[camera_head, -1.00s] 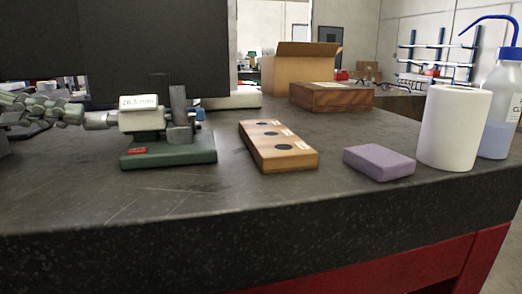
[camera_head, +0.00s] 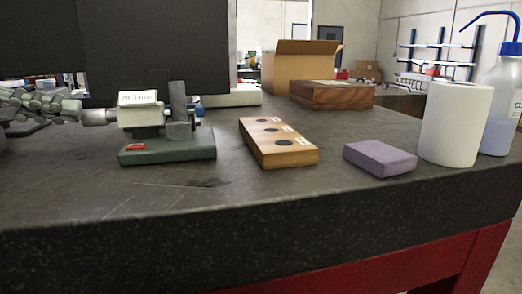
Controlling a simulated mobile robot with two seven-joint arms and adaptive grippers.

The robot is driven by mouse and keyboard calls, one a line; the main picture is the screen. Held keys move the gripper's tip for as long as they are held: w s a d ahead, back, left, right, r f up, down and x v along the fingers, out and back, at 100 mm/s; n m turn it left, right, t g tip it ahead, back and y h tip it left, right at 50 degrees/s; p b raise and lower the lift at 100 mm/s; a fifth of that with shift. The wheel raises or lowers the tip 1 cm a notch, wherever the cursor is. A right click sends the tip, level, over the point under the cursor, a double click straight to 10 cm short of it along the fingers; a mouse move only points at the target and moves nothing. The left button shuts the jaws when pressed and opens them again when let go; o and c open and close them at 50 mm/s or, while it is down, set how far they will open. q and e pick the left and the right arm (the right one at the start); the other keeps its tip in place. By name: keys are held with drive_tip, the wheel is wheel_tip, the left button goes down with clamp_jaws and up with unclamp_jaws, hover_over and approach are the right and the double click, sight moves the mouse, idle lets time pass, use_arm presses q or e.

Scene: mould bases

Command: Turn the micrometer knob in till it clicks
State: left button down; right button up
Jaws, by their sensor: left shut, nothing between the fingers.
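The micrometer (camera_head: 145,116) sits on a dark green base (camera_head: 168,149) at the left of the dark bench top, with a red label on the base's front. A small white display on it shows a reading in mm, about 28.3, hard to read. Its grey knob (camera_head: 97,117) points left. My left gripper (camera_head: 72,108) comes in from the left with its fingers at the knob's left end. It is shut with nothing between its fingers; whether it touches the knob I cannot tell. A grey upright block (camera_head: 178,102) stands at the micrometer's right end. My right gripper is out of view.
A wooden block with dark round spots (camera_head: 275,145), a purple block (camera_head: 380,158), a white cylinder (camera_head: 455,125) and a wash bottle (camera_head: 503,100) stand to the right. A wooden box (camera_head: 332,95) and a cardboard box (camera_head: 300,66) are behind. The bench's front strip is clear.

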use_arm(q)
drive_tip(key=shift+s+a+b, duration=0.15)
drive_tip(key=shift+a+b, duration=0.2)
drive_tip(key=shift+b, duration=0.05)
drive_tip(key=a+b, duration=0.1)
drive_tip(key=a, duration=0.1)
drive_tip(key=s+a+b, duration=0.1)
drive_tip(key=a, duration=0.1)
drive_tip(key=shift+s+a+r+b, duration=0.15)
drive_tip(key=shift+a+b, duration=0.3)
drive_tip(key=shift+a, duration=0.15)
